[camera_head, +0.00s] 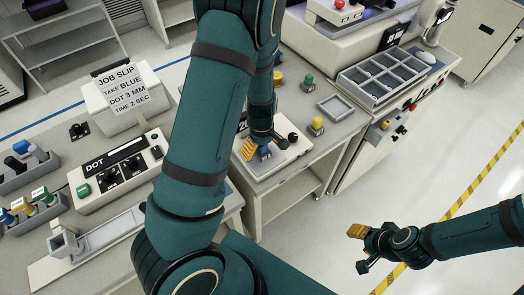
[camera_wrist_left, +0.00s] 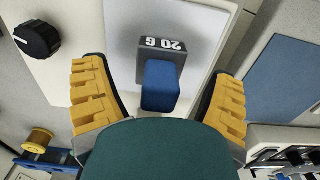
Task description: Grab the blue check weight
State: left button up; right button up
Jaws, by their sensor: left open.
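The blue check weight (camera_wrist_left: 160,85) is a grey block marked 20 G with a blue grip. In the left wrist view it sits on a pale plate between the two yellow finger pads. In the head view it shows small and partly covered (camera_head: 265,153), on the cream device beside the job slip stand. My left gripper (camera_head: 256,151) is open around the weight, with a gap on each side in the left wrist view. My right gripper (camera_head: 359,248) hangs over the floor at the lower right, its fingers apart and empty.
A green-topped weight (camera_head: 307,83) and a yellow-topped weight (camera_head: 317,127) stand on the bench beside a small grey tray (camera_head: 336,107). A dark knob (camera_wrist_left: 37,39) is close to my left gripper. The dot controller (camera_head: 120,165) and job slip (camera_head: 124,92) are left of my arm.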

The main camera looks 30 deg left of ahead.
pick_arm(q)
jog(key=shift+f, duration=0.95)
jog(key=c, duration=1.4)
jog(key=shift+o, duration=0.2)
